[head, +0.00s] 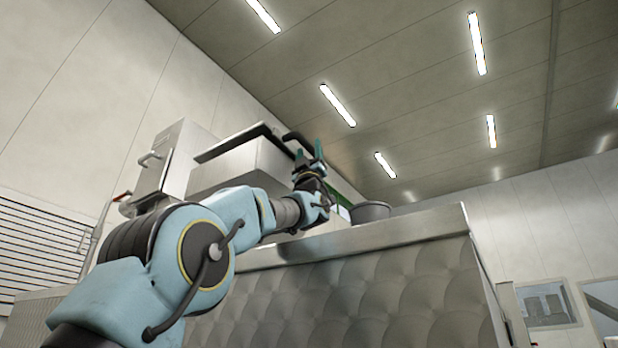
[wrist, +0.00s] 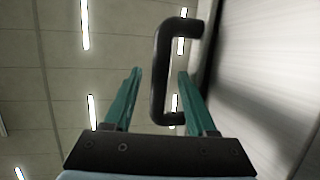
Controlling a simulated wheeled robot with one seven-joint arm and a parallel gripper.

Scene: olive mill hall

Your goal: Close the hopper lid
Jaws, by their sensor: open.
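The hopper (head: 232,172) is a pale metal box on the machine in the head view. A dark, slanted edge, apparently its lid (head: 232,142), runs along its top; how far open it stands I cannot tell. A black bar handle (head: 297,137) shows at its right end. My gripper (head: 308,150) is open close to this handle, teal fingers pointing up. In the wrist view the handle (wrist: 160,65) appears between the two fingers of my gripper (wrist: 160,74), nearer the right one. Contact is unclear. The pale surface bearing the handle (wrist: 265,75) fills the right side.
A quilted metal counter front (head: 360,295) stands below the hopper. A grey round tub (head: 370,212) sits on top, right of my gripper. A metal cabinet with a handle (head: 165,165) stands at left. Space above my gripper is open up to the lit ceiling.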

